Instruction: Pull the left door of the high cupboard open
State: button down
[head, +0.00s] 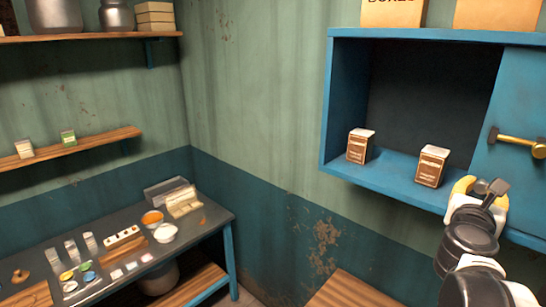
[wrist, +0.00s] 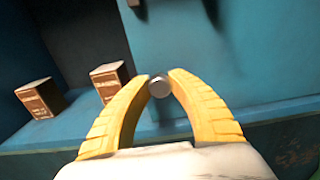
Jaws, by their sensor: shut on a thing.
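The high blue cupboard (head: 335,100) is on the wall at the right of the head view. Its left part stands open, showing a dark inside. A blue door panel (head: 515,105) with a brass bar handle (head: 515,140) covers the right part in view. My gripper (head: 478,186) is at the cupboard's lower edge, below that handle. In the wrist view the yellow fingers of my gripper (wrist: 160,82) are closed around a small round grey knob (wrist: 160,88). I cannot tell which door the knob belongs to. The cupboard's right end is out of view.
Two brown cartons, one on the left (head: 360,146) and one on the right (head: 431,166), stand on the cupboard floor. Boxes (head: 393,13) sit on top. A cluttered table (head: 215,220) and shelves (head: 80,150) are at the left. A wooden surface (head: 350,291) is below.

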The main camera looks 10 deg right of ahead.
jog(key=c, duration=1.4)
grip_release()
jog(key=shift+c, duration=0.2)
jog(key=v, duration=1.2)
